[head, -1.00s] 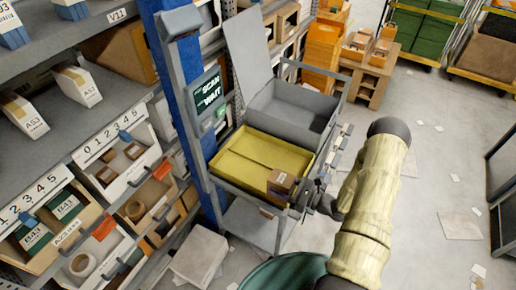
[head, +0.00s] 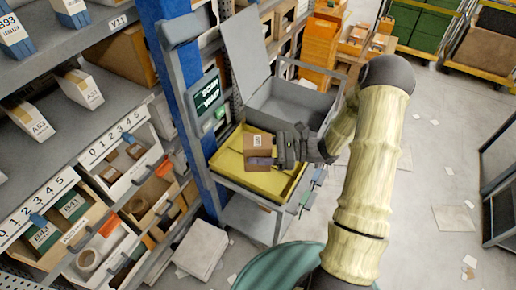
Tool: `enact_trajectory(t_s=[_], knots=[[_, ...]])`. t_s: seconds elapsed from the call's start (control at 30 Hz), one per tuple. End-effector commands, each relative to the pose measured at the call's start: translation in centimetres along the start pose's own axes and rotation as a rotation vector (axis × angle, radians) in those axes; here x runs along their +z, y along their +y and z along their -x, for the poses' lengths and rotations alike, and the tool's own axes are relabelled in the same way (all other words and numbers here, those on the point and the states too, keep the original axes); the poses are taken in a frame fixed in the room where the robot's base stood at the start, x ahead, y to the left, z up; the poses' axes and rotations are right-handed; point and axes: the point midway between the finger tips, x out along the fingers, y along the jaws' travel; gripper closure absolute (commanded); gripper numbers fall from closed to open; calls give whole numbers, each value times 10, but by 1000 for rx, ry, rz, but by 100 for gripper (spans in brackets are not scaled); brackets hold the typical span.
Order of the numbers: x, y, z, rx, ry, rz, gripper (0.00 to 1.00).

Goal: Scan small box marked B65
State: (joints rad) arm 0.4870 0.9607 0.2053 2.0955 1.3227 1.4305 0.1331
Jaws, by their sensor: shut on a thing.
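My gripper (head: 270,150) is shut on a small brown box (head: 258,146) with a pale label on its upper face. The marking on the label is too small to read. The box is over the yellow tray (head: 270,186) on the cart; I cannot tell whether it touches the tray. The scan screen (head: 208,95) on the blue post, to the left of the box, shows pale text on dark, with "SCAN" the clearest word.
A grey bin (head: 284,105) with a raised lid stands behind the tray. Shelves with bins (head: 128,168) fill the left side. The floor (head: 440,180) at right is mostly clear, with scattered papers.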

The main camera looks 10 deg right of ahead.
Motion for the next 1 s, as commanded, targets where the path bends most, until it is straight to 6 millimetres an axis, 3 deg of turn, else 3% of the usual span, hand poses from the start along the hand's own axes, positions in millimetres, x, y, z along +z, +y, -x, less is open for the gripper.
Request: enact_trajectory(t_s=[0.33, 1.0], knots=[[1, -6, -10, 0, -1, 3, 73], [9, -45, -77, -1, -1, 2, 73]])
